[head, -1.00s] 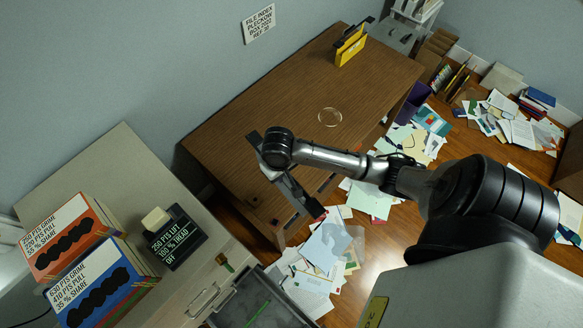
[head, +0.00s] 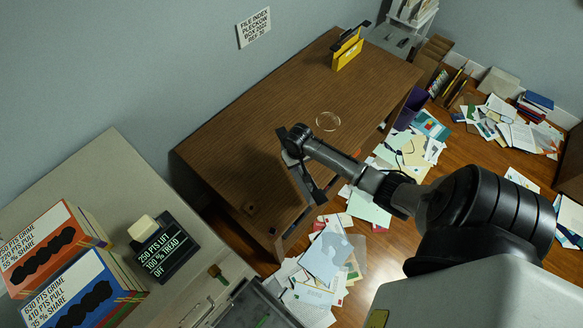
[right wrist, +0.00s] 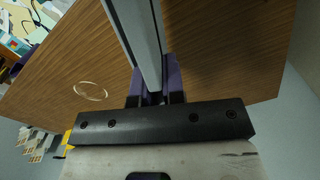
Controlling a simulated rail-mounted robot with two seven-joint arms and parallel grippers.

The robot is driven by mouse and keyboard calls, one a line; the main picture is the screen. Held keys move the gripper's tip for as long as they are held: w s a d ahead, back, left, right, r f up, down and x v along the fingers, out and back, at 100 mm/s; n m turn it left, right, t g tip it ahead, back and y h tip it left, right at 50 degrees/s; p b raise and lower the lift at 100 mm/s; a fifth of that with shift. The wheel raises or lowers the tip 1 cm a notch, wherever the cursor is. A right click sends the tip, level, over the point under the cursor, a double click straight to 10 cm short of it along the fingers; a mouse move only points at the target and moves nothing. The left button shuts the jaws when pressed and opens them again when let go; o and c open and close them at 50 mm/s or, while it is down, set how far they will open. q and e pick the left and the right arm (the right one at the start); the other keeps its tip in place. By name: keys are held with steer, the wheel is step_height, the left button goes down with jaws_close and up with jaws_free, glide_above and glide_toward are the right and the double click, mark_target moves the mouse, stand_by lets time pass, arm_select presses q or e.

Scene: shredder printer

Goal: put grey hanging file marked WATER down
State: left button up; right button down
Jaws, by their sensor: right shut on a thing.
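My right gripper (head: 296,158) is over the brown wooden desk, near its front edge. In the right wrist view its purple-padded fingers (right wrist: 156,88) are shut on the grey hanging file (right wrist: 140,25), which shows nearly edge-on as a long pale strip against the wood. I cannot tell whether the file touches the desk (head: 245,130). My left gripper is not in view.
A yellow file (head: 348,50) stands at the desk's far end. A clear ring (head: 328,121) lies on the desk, with bare wood around it. Papers (head: 325,255) litter the floor. A cabinet at left holds boxes (head: 85,290) and a small black display (head: 163,250).

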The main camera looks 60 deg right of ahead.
step_height(320, 180, down, 6)
steer(key=w+d, duration=0.1)
steer(key=w, duration=0.2)
steer(key=shift+b, duration=0.4)
steer(key=shift+f, duration=0.15)
steer(key=c, duration=1.2)
jaws_free()
steer(key=shift+s, duration=0.1)
